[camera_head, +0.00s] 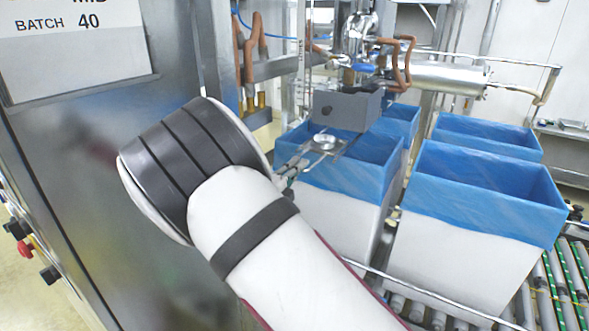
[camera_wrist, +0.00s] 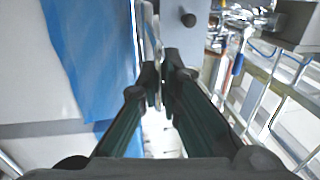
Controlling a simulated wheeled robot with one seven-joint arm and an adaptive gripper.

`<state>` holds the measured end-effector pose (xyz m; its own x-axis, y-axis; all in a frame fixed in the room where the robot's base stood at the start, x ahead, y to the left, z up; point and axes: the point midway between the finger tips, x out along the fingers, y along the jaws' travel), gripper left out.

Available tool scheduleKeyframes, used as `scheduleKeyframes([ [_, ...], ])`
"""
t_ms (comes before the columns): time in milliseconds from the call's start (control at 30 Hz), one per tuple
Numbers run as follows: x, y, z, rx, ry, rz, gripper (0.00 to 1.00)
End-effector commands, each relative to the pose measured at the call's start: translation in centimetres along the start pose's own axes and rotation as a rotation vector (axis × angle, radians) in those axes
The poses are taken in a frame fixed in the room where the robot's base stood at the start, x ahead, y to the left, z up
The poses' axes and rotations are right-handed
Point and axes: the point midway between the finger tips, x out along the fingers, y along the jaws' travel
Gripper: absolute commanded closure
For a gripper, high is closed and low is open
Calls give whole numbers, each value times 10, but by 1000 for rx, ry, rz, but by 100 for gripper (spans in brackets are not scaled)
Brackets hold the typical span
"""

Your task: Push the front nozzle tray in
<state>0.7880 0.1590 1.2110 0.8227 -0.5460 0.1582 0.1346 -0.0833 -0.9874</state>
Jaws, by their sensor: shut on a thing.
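The front nozzle tray (camera_head: 325,143) is a small metal plate with a round dish. In the head view it sits below a grey nozzle block (camera_head: 345,110), over the rim of the near blue-lined box. In the wrist view my gripper (camera_wrist: 165,78) is shut on a thin metal edge of the tray (camera_wrist: 157,97), between its dark fingertips. The rest of the tray is hard to make out there. In the head view my arm hides most of my gripper.
White boxes with blue liners (camera_head: 480,195) stand on a roller conveyor (camera_head: 540,290) at the right. A steel cabinet (camera_head: 90,180) fills the left. A metal cylinder (camera_head: 435,78) and copper-coloured pipes are behind the nozzle. In the wrist view a blue liner (camera_wrist: 90,60) lies close on the left.

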Motion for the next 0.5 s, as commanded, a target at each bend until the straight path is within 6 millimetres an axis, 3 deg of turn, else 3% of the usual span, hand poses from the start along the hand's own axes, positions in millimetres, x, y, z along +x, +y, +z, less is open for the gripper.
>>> scheduleKeyframes([
  [167, 24, 4, 0, -1, 2, -3, 100],
  [500, 98, 17, 0, 0, 4, -4, 100],
])
